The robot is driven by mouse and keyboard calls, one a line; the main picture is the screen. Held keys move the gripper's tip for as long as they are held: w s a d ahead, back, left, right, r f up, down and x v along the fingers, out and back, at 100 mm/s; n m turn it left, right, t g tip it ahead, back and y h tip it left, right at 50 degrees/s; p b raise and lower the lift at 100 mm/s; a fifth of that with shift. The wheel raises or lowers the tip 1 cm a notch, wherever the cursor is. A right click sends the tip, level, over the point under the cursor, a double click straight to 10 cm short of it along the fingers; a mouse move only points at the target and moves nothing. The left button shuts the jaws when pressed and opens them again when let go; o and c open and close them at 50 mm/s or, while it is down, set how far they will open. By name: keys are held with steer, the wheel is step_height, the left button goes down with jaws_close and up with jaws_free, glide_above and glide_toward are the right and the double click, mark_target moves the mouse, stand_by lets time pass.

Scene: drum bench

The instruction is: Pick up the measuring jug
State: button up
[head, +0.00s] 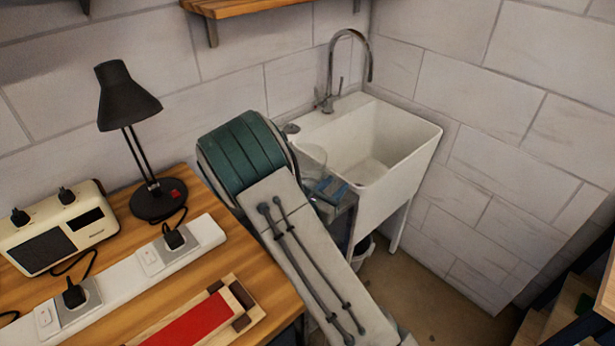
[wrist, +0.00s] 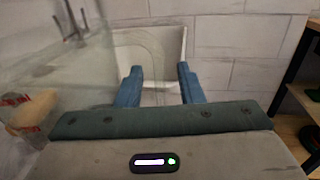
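The measuring jug looks like the clear vessel (head: 312,158) in the head view, beside the sink and partly hidden by my arm. In the wrist view a large clear wall, probably the jug (wrist: 75,75), fills the upper left, close to the camera. My gripper (wrist: 159,72) shows two blue fingers spread apart, with the sink behind the gap and nothing clearly held. The clear wall lies mostly left of the left finger; I cannot tell whether they touch. In the head view my arm hides most of the gripper.
A white sink (head: 405,140) with a tap (head: 345,65) stands in the corner. The wooden bench at left carries a black lamp (head: 128,95), a radio (head: 55,240), a power strip (head: 120,285) and a red-topped tray (head: 190,322). A wooden shelf (head: 245,8) is above.

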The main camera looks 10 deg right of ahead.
steer(key=shift+c, duration=0.3)
jaws_close()
steer(key=shift+r, duration=0.15)
